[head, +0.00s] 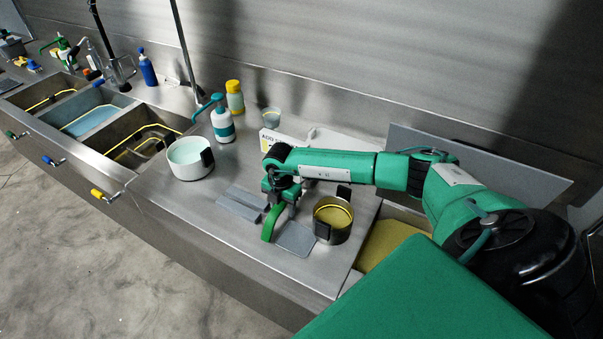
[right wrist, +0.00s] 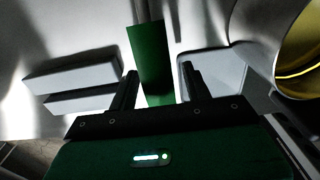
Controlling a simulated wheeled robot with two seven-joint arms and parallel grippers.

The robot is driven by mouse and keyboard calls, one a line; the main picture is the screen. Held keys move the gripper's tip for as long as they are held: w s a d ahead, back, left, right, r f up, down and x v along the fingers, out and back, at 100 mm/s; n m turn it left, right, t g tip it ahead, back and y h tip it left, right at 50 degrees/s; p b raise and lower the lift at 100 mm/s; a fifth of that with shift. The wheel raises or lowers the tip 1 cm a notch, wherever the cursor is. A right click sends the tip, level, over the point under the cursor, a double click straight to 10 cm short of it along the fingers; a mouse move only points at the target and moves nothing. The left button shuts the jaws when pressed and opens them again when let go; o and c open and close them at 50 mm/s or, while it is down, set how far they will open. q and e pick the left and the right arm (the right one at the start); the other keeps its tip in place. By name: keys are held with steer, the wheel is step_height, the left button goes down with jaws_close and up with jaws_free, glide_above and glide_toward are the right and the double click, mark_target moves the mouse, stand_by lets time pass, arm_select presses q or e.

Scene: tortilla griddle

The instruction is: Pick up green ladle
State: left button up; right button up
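The green ladle's handle (head: 272,222) lies at the counter's front part, beside a grey flat plate. In the right wrist view its wide green part (right wrist: 150,60) runs between my fingers. My right gripper (head: 281,201) points down over the handle. Its two dark fingers (right wrist: 160,88) stand apart, one on each side of the green part, with a narrow gap visible on each side. The gripper is open. The ladle's bowl cannot be made out. My left gripper is not in view.
A dark pot with a yellow inside (head: 333,219) stands close right of the gripper. Grey flat pieces (head: 240,203) lie to its left. A white pot (head: 190,158), a pump bottle (head: 222,122) and sink basins (head: 140,119) are farther left.

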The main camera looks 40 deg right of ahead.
steer(key=c, duration=0.9)
step_height(320, 180, up, 20)
steer(key=b, duration=0.6)
steer(key=shift+b, duration=0.3)
